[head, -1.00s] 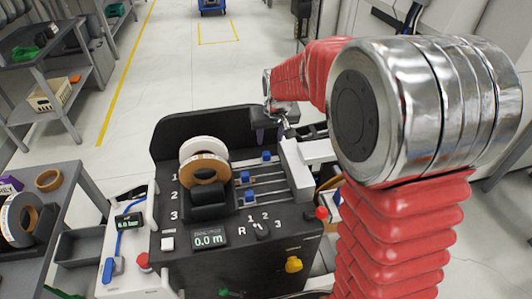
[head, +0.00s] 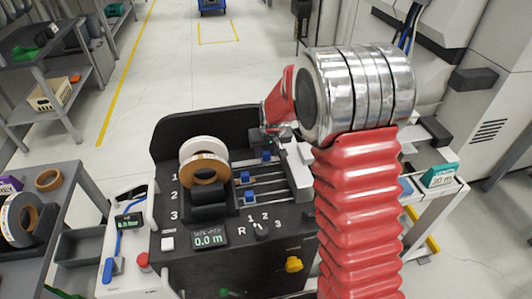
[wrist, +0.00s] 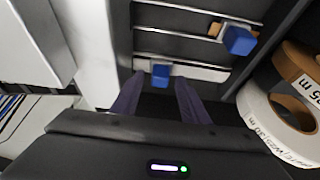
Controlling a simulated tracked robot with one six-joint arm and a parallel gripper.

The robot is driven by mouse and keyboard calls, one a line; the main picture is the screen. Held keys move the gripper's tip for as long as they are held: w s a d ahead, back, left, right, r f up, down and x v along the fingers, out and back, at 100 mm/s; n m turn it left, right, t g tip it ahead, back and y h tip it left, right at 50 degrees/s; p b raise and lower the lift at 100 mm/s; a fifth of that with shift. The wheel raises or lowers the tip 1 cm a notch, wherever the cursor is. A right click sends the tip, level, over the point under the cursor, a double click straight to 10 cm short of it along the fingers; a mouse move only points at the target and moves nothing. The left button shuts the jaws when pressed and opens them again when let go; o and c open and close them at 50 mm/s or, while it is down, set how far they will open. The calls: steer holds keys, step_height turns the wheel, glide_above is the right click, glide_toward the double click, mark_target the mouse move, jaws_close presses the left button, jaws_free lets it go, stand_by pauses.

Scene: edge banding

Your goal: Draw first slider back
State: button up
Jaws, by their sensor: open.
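The first slider's blue knob (head: 267,156) sits on the top track of the black machine, to the right of the other two knobs. In the wrist view, this knob (wrist: 160,72) stands just past my fingertips, in line with the gap between them. My gripper (wrist: 160,90) is open, with a dark finger on each side and nothing in its grasp. In the head view my gripper (head: 274,135) is just behind the first knob and partly hidden by my arm. The second knob (head: 245,177) and third knob (head: 249,196) are on the lower tracks.
A white roll (head: 199,149) and a tan roll (head: 208,166) stand left of the tracks. A pale block (head: 298,166) borders the tracks' right end. A display (head: 209,240) reads 0.0 m. The black rear panel (head: 190,130) rises behind the rolls.

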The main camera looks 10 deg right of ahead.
steer(key=shift+w+f, duration=0.2)
steer(key=shift+f, duration=0.25)
steer(key=shift+c, duration=0.6)
jaws_close()
